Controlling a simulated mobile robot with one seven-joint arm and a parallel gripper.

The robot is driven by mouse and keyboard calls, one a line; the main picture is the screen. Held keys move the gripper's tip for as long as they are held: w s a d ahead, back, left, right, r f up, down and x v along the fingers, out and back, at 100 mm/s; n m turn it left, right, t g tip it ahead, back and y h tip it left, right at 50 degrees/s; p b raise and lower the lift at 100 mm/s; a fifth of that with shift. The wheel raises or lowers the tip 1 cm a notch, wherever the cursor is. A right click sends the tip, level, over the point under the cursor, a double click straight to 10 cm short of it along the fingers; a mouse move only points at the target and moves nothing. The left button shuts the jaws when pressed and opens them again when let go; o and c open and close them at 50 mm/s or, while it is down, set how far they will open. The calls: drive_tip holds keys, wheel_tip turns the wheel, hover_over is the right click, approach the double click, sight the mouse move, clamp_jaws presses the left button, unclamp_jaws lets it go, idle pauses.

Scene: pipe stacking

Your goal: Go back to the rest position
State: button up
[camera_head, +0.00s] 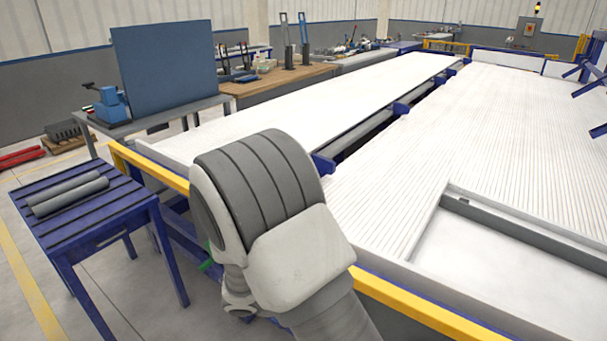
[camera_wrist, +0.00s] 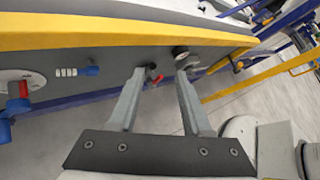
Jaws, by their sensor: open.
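My gripper (camera_wrist: 160,72) shows in the wrist view with its two grey fingers apart and nothing between them. It faces the side of the machine under a yellow rail (camera_wrist: 110,38). In the head view my arm fills the lower middle, and the gripper itself is hidden. Grey pipes (camera_head: 68,194) lie side by side on a blue slatted table (camera_head: 115,213) at the left, apart from my arm.
A long white machine bed (camera_head: 330,98) with a yellow front rail (camera_head: 420,309) lies beyond and right of my arm. Knobs and a blue-handled valve (camera_wrist: 88,70) sit on the machine side. A workbench (camera_head: 275,82) stands farther back. Floor is clear around the blue table.

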drive_tip(key=s+d+r+m+t+y+p, duration=0.1)
drive_tip(key=s+r+m+y, duration=0.3)
drive_tip(key=r+m, duration=0.4)
drive_tip(key=s+d+r+m+t+y+p, duration=0.1)
drive_tip(key=s+d+r+m+y+p, duration=0.1)
drive_tip(key=r+m, duration=0.7)
drive_tip(key=s+d+r+m+y+p, duration=0.2)
drive_tip(key=s+r+m+y+p, duration=0.2)
drive_tip(key=r, duration=0.8)
drive_tip(key=s+m+y, duration=0.2)
drive_tip(key=s+m, duration=0.2)
drive_tip(key=shift+s+d+r+m+t, duration=0.15)
drive_tip(key=shift+d+r+m+t, duration=0.05)
drive_tip(key=shift+r+m+t, duration=0.2)
